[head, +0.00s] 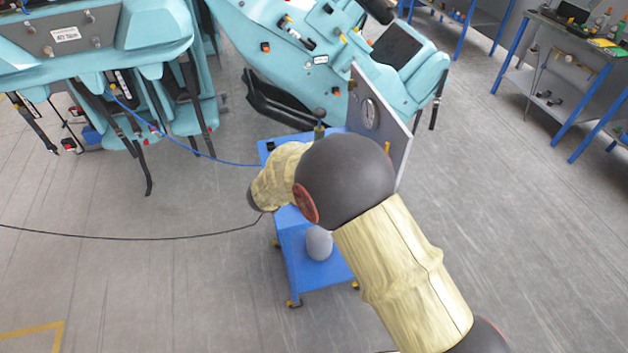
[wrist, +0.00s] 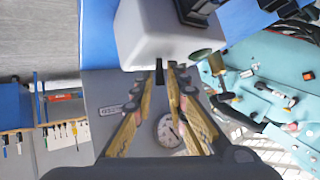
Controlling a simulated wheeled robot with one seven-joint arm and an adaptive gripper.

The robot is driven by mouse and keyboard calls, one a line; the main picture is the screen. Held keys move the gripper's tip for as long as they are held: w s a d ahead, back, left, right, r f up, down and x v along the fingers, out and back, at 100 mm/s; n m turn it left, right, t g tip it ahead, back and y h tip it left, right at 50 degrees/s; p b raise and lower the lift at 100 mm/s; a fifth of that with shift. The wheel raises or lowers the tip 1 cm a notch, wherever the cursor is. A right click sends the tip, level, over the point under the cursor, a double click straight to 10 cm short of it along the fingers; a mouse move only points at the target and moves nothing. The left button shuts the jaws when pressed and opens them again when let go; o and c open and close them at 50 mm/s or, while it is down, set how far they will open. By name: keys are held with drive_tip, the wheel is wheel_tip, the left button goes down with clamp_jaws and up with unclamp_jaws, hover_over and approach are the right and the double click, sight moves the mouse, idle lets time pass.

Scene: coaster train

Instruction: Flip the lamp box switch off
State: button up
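In the wrist view a pale grey box (wrist: 165,35), which looks like the lamp box, stands on a blue surface. A dark part (wrist: 192,10) sits on its far side. I cannot make out a switch or its position. My gripper (wrist: 165,70) points at the near edge of this box. Its fingers converge and their tips lie close together, with nothing seen held. Whether the tips touch the box is unclear. In the head view my arm hides the gripper and the box above the blue cart (head: 325,270).
A grey upright panel (head: 392,150) with a round gauge (head: 370,113) rises from the cart. A dark-topped knob (head: 319,114) stands beside it. Turquoise coaster cars (head: 290,65) are close behind. A black cable (head: 120,237) crosses the floor. Workbenches (head: 560,80) stand at right.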

drive_tip(key=v, duration=1.2)
idle(0.4)
